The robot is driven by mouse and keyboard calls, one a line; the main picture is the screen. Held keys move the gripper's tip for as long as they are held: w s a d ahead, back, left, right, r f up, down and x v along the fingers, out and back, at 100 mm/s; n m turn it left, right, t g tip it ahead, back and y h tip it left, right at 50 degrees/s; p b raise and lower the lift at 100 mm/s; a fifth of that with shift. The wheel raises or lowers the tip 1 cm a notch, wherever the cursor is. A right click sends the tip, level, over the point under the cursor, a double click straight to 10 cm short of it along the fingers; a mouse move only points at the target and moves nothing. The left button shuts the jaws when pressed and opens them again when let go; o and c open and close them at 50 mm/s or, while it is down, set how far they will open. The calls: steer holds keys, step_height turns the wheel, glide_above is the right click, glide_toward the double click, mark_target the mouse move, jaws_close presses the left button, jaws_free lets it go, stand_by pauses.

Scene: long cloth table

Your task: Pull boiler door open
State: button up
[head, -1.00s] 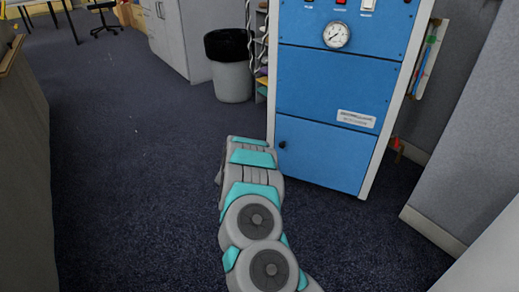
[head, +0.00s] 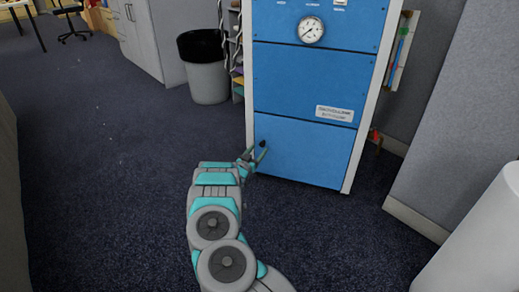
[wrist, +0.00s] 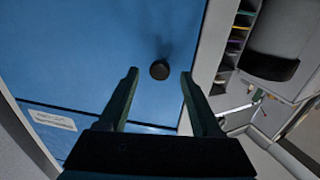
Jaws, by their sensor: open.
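The blue boiler (head: 310,90) stands upright in the head view, with a gauge on its upper panel. Its lowest blue panel is the door (head: 308,157), which looks closed. A small round black knob (head: 263,143) sits near the door's upper left corner. In the wrist view the knob (wrist: 159,70) shows against the blue door (wrist: 100,45), ahead of the fingertips and between their lines. My gripper (head: 253,156) is open and empty in front of the knob. Its two dark fingers (wrist: 158,74) are spread on both sides of the knob in the wrist view. I cannot tell the exact gap to the door.
A grey bin with a black liner (head: 204,65) stands left of the boiler, beside a narrow shelf (head: 236,50). A grey partition (head: 455,120) and a white rounded object (head: 475,245) are on the right. The dark carpet (head: 110,190) at left is clear.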

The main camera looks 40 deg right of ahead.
steer(key=shift+x, duration=1.05)
jaws_close()
stand_by(0.7)
